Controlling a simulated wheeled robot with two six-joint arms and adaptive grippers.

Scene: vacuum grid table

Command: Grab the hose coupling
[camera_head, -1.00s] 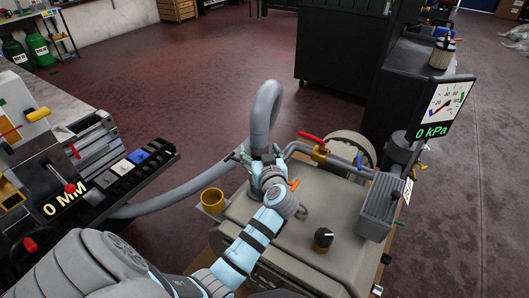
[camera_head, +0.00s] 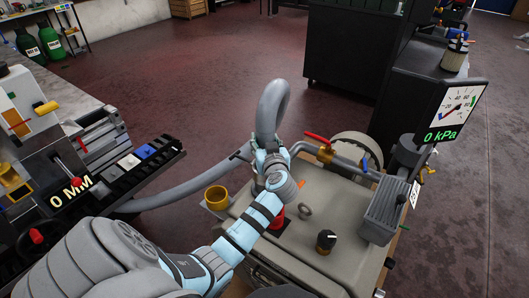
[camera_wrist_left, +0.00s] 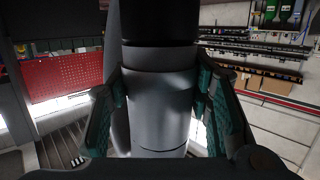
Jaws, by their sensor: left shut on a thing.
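The hose coupling (camera_wrist_left: 160,112) is a smooth grey cylinder with a dark band above it in the left wrist view. It stands between the two green-padded fingers of my left gripper (camera_wrist_left: 160,115), which press on it from both sides. In the head view my left gripper (camera_head: 259,154) is at the lower end of the looped grey hose (camera_head: 272,100), above the pump's left back corner. The hand largely hides the coupling there. My right gripper is not in view.
The grey pump housing (camera_head: 330,225) has a red fitting (camera_head: 276,216), a metal ring (camera_head: 305,209) and a black knob (camera_head: 326,241) on top. A brass cup (camera_head: 215,197) stands at its left. A red-handled valve (camera_head: 324,151) and a gauge (camera_head: 456,113) are to the right.

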